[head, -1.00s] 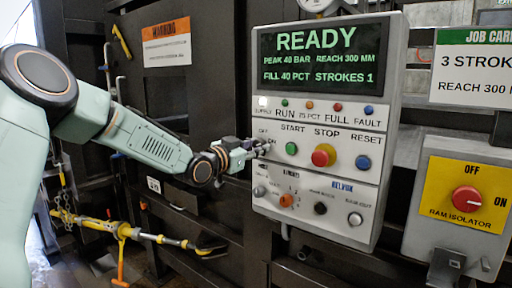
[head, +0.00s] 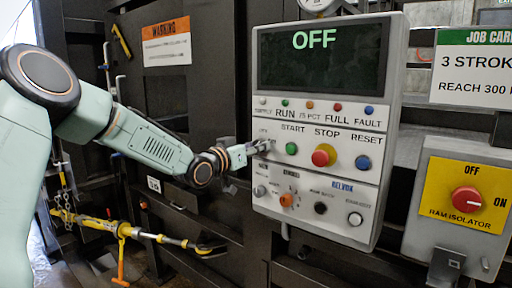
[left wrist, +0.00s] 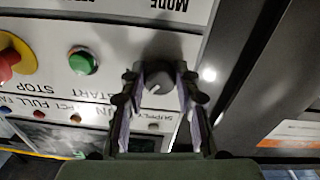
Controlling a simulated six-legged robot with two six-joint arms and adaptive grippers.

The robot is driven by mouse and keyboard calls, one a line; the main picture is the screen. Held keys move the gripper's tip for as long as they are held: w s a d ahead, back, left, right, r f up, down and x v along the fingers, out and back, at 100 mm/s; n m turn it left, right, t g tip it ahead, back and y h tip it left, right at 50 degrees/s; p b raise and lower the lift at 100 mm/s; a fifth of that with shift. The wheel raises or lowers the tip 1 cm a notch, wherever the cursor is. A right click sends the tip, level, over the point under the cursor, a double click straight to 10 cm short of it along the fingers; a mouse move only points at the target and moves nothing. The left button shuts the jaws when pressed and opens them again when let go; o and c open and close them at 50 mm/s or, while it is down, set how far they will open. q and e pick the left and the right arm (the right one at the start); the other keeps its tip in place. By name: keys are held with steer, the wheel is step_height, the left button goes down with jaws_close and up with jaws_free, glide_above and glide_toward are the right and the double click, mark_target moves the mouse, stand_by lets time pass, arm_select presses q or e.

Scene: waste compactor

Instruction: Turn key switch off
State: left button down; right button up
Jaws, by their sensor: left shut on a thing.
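The control panel (head: 320,130) is a light grey box with a dark screen (head: 322,55) that reads OFF in green. The key switch (left wrist: 158,78) is a small dark round knob at the panel's left edge, left of the green START button (head: 291,148). My left gripper (head: 258,147) reaches it from the left. In the left wrist view my left gripper (left wrist: 159,88) has its two fingers on either side of the key switch, shut on it. My right gripper is not in view.
The red and yellow STOP button (head: 323,155) and blue RESET button (head: 362,162) sit to the right. Selector knobs are below. The RAM ISOLATOR box (head: 460,215) stands at the right. A yellow bar (head: 130,232) hangs at lower left.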

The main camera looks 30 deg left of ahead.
arm_select(q)
steer(key=shift+r+n, duration=0.2)
steer(key=shift+n, duration=1.65)
steer(key=shift+r+n, duration=0.15)
steer(key=shift+n, duration=1.7)
steer(key=c, duration=1.4)
jaws_free()
steer(key=shift+a, duration=0.1)
steer(key=shift+c, duration=0.2)
steer(key=o, duration=0.4)
steer(key=shift+f, duration=0.1)
steer(key=shift+o, duration=0.3)
steer(key=shift+s, duration=0.1)
steer(key=shift+f, duration=0.1)
